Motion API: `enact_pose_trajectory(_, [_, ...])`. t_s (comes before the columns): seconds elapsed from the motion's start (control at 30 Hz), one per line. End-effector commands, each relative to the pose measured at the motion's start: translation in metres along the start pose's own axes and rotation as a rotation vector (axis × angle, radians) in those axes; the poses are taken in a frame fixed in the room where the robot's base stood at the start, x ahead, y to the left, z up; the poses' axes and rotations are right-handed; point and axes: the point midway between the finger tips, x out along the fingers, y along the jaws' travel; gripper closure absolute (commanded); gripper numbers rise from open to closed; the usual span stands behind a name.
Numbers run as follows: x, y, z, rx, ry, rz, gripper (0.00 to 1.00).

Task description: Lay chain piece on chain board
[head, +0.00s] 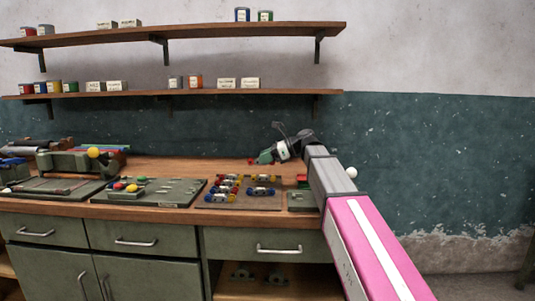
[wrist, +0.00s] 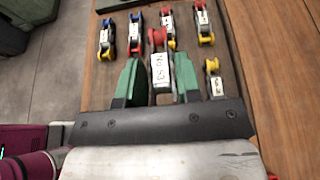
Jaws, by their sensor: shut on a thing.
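My gripper (head: 264,157) is shut on a chain piece with red ends (head: 251,161), held above or behind the far edge of the brown chain board (head: 271,205). In the wrist view, the green fingers of my gripper (wrist: 160,78) stand on either side of the chain piece (wrist: 158,42), which has a red end and a white label with dark writing. The chain board (wrist: 226,60) lies beneath, bearing several labelled pieces with blue, red and yellow ends. A yellow-ended piece (wrist: 214,78) sits right of the fingers. The held piece's lower end is hidden.
Left of the board is a green tray (head: 175,201) with coloured balls. A green block-like fixture (head: 85,162) stands at the back left. A small green box (head: 302,200) stands right of the board. Wooden shelves (head: 190,93) hold tins above. Bare bench lies behind the board.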

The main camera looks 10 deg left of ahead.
Motion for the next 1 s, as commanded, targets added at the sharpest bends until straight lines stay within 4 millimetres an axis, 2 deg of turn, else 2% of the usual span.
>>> enact_pose_trajectory(0.27, [0.003,0.000,-0.008,0.001,-0.001,0.000,0.98])
enact_pose_trajectory(1.0, [0.027,0.000,-0.065,0.001,-0.001,-0.001,0.98])
